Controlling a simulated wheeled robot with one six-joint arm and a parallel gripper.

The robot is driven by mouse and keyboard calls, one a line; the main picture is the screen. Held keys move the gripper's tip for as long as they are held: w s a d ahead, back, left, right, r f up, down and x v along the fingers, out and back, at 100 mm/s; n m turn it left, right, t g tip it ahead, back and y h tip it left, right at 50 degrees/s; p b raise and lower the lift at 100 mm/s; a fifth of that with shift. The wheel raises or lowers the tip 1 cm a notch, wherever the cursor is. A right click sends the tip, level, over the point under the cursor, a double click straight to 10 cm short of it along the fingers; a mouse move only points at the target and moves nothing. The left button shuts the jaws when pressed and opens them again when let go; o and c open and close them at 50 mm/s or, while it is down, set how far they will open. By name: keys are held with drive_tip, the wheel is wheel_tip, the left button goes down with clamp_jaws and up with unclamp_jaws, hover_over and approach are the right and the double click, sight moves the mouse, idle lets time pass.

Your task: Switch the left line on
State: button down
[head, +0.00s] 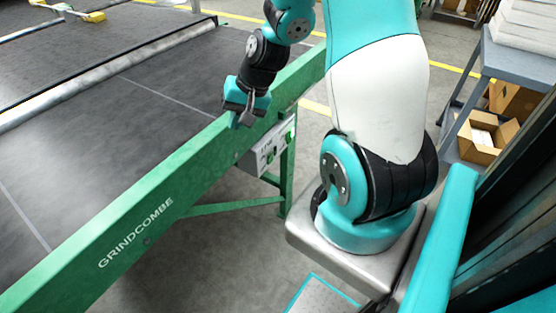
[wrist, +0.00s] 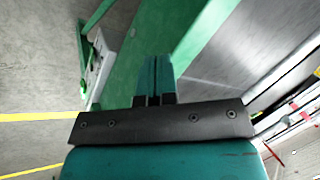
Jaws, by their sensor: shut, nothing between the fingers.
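A pale grey control box (head: 266,150) with green controls is fixed to the outer side of the green conveyor frame (head: 185,185). Its controls are too small to read, so I cannot tell which belongs to the left line. My gripper (head: 240,121) is shut and empty, just above the frame's top edge and to the upper left of the box. In the wrist view my gripper's fingers (wrist: 155,72) are together over the green frame. The box (wrist: 100,58) shows there to the left of the fingers, apart from them, seen edge-on.
The dark conveyor belt (head: 110,110) lies left of the frame, with a roller bar (head: 60,100) across it. A grey table (head: 520,60) with stacked white sheets and open cardboard boxes (head: 490,135) stands at the right. Floor by the frame's leg is clear.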

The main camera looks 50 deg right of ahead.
sight(271, 158)
drive_tip(key=s+d+f+m+h, duration=0.1)
drive_tip(key=s+d+f+m, duration=0.3)
drive_tip(key=d+f, duration=0.3)
drive_tip(key=s+d+f+m+t+h+b, duration=0.1)
drive_tip(key=s+d+f+m, duration=0.3)
drive_tip(key=d+f, duration=0.4)
drive_tip(key=shift+s+d+f+m+h+b, duration=0.2)
drive_tip(key=shift+d+m+h+b, duration=0.15)
drive_tip(key=shift+d+m, duration=0.3)
drive_tip(key=shift+f, duration=0.1)
drive_tip(key=w+f, duration=0.8)
drive_tip(key=shift+a+f, duration=0.2)
drive_tip(key=shift+a, duration=0.1)
drive_tip(key=shift+w+p, duration=0.1)
drive_tip(key=shift+p, duration=0.2)
